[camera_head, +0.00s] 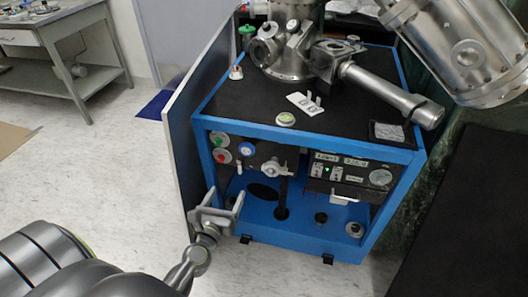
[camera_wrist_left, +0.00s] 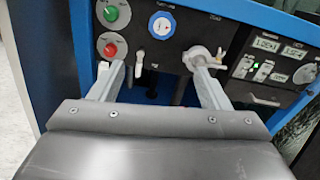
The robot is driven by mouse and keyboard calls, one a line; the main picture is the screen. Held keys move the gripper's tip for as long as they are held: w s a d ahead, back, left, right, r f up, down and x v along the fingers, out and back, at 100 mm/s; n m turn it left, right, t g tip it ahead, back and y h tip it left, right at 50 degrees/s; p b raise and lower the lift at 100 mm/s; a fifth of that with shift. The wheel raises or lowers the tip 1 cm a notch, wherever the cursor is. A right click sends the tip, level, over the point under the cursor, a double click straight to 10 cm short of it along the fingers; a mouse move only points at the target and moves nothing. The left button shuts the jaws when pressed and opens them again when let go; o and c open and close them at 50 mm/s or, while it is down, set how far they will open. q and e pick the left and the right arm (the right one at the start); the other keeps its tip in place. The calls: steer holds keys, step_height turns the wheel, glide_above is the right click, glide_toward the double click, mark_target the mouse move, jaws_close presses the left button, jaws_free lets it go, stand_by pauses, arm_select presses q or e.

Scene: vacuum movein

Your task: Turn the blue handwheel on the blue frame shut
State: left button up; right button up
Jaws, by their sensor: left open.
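The blue frame (camera_head: 300,146) is a cabinet with a black top and an open front holding a panel. A small round part with a blue rim and pale face (camera_head: 247,149) sits on the panel. It also shows in the wrist view (camera_wrist_left: 162,25); I cannot tell if it is the handwheel or a gauge. A silver valve with a handle (camera_head: 275,168) is right of it, also in the wrist view (camera_wrist_left: 204,58). My left gripper (camera_head: 224,199) is open and empty, below and in front of the panel's left part. In the wrist view its fingertips (camera_wrist_left: 155,69) lie below the blue-rimmed part. My right gripper is not in view.
Green (camera_head: 219,139) and red (camera_head: 223,156) buttons sit at the panel's left. A grey side panel (camera_head: 198,105) stands along the cabinet's left side. A control unit (camera_head: 349,172) is at the right. Steel vacuum parts (camera_head: 290,62) stand on top.

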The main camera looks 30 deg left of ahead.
mark_target(246, 151)
arm_select(q)
steer(key=shift+n, duration=0.5)
steer(key=x, duration=1.1)
steer(key=r+x, duration=0.1)
steer(key=x, duration=0.5)
steer(key=shift+w+p, duration=0.35)
steer(key=shift+c, duration=0.2)
steer(key=c, duration=0.9)
